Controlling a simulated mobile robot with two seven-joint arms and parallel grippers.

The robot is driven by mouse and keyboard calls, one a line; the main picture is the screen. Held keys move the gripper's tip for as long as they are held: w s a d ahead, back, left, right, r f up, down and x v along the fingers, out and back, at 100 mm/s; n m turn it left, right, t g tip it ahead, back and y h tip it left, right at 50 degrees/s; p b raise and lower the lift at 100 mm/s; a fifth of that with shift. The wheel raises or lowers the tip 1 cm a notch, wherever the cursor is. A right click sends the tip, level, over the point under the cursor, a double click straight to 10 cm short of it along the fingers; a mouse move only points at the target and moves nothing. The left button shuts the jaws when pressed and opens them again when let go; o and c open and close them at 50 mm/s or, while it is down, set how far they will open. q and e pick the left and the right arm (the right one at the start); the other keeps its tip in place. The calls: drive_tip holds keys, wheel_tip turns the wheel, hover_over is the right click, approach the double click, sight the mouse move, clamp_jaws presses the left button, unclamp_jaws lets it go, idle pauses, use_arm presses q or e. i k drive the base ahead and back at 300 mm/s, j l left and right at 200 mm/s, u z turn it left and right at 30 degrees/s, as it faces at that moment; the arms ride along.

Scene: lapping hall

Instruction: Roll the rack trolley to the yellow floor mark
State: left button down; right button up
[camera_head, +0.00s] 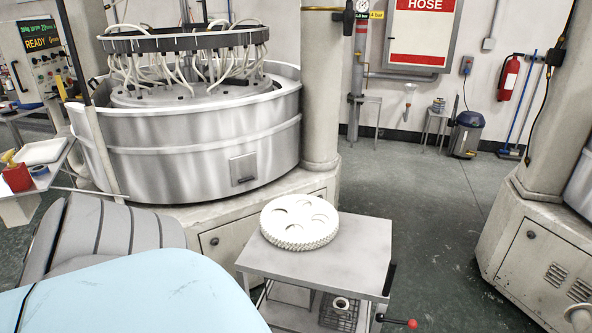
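A small grey metal cart (345,268) stands in front of the large lapping machine; I cannot tell for sure that it is the rack trolley. A stack of white toothed discs (299,220) with round holes lies on its top. A wire basket (338,312) with a white roll in it shows underneath. A lever with a red knob (412,323) sticks out at its lower right. Its wheels are out of frame. No yellow floor mark shows. Neither of my grippers is in view.
The lapping machine (200,150) fills the left and a second machine base (545,245) stands at the right. A large light-blue surface (135,292) blocks the lower left.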

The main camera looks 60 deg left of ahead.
sight(302, 239)
drive_tip(key=u, duration=1.8)
drive_tip(key=i+j, duration=0.15)
drive_tip(key=i+j+u, duration=0.15)
drive_tip(key=i, duration=0.25)
